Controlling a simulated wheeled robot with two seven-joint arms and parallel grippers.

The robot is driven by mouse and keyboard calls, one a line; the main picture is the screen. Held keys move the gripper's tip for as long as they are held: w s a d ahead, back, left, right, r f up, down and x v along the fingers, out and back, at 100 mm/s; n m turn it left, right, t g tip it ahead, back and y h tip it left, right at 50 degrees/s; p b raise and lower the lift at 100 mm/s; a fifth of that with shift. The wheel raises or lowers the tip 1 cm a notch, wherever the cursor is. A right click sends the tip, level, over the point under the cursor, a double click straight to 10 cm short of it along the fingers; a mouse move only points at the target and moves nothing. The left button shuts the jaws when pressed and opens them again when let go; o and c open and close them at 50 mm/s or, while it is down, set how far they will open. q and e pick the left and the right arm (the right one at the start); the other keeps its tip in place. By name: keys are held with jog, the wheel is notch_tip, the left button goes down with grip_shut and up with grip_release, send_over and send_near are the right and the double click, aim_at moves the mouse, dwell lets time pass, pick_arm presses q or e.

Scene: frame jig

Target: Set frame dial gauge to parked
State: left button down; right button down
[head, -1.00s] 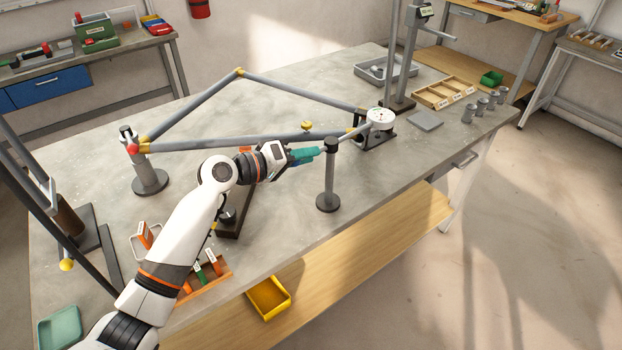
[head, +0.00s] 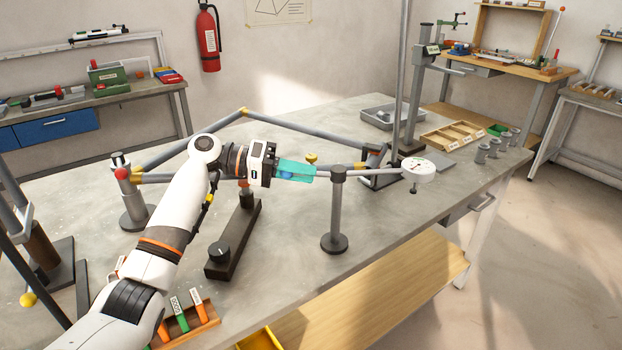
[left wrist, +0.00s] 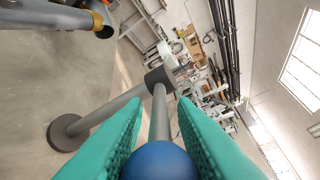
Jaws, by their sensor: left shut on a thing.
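The dial gauge (head: 418,170) is a round white disc at the right end of a thin grey arm (head: 375,171). The arm passes through the top of a dark-based post (head: 336,215). The dial hangs in front of the frame's right corner, near the table's front edge, apart from the frame. My left gripper (head: 298,171), with teal fingers, is shut on the blue knob at the arm's left end. The blue knob (left wrist: 160,160) fills the space between the fingers in the left wrist view. The frame (head: 300,130) is grey tubing with yellow joints, held on stands. My right gripper is out of view.
A dark bar fixture (head: 234,240) stands on the table below my left arm. A wooden tray (head: 455,133) and several grey cups (head: 495,145) sit at the right.

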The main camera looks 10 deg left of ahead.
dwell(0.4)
pick_arm(q)
jog(key=c, duration=1.5)
grip_release()
jog(key=shift+w, duration=0.1)
jog(key=b+v, duration=0.1)
jog(key=v, duration=1.1)
jog(key=shift+w+b, duration=0.1)
jog(key=shift+b, duration=0.2)
